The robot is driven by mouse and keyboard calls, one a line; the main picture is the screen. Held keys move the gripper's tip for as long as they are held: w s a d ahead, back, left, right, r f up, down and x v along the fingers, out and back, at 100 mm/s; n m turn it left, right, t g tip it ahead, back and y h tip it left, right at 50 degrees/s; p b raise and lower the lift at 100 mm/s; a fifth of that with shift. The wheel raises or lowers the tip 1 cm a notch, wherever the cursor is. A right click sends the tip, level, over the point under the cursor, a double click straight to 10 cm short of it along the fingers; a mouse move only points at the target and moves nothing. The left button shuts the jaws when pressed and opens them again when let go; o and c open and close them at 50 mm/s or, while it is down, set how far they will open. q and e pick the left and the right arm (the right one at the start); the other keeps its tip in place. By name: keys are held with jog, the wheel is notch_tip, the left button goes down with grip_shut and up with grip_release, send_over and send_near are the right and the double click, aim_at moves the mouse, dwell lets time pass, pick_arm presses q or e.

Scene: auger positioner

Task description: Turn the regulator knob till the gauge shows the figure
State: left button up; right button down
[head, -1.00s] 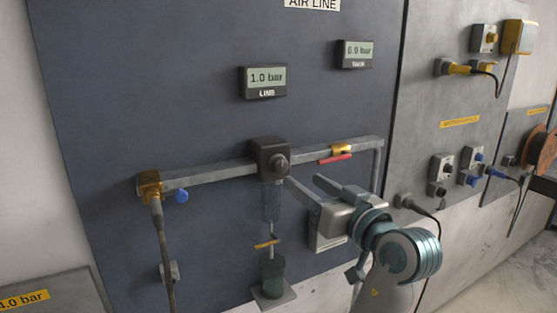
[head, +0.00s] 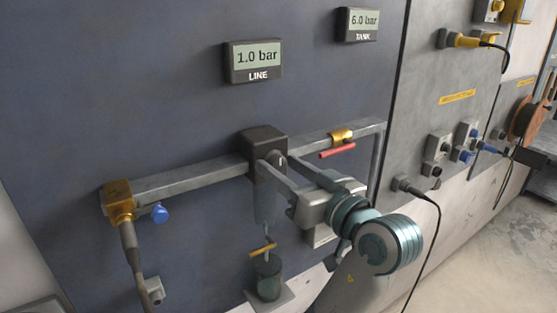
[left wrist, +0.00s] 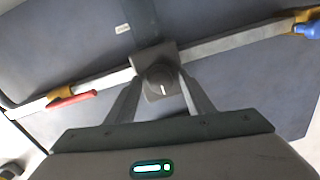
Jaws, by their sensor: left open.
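The regulator (head: 262,143) is a dark block on the grey pipe, with its round knob (head: 276,158) facing out. In the left wrist view the knob (left wrist: 161,82) has a white mark pointing almost straight down in the picture. My left gripper (head: 278,164) is open, with one finger on each side of the knob; the fingertips (left wrist: 160,76) reach beside it. I cannot tell whether they touch it. The LINE gauge (head: 254,60) reads 1.0 bar. The TANK gauge (head: 358,24) reads 6.0 bar. My right gripper is not in view.
A red-handled valve (head: 339,147) sits on the pipe to the right of the regulator. A blue tap (head: 159,213) and brass elbow (head: 119,202) are at the left end. Sockets and a cable are further right.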

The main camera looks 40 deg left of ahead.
pick_arm(q)
jog(key=shift+s+d, duration=0.1)
jog(key=shift+d, duration=0.1)
jog(key=shift+c, duration=0.6)
jog(key=shift+r, duration=0.1)
jog(key=c, duration=0.9)
jog(key=shift+m+p, duration=0.35)
jog(key=shift+m, duration=1.15)
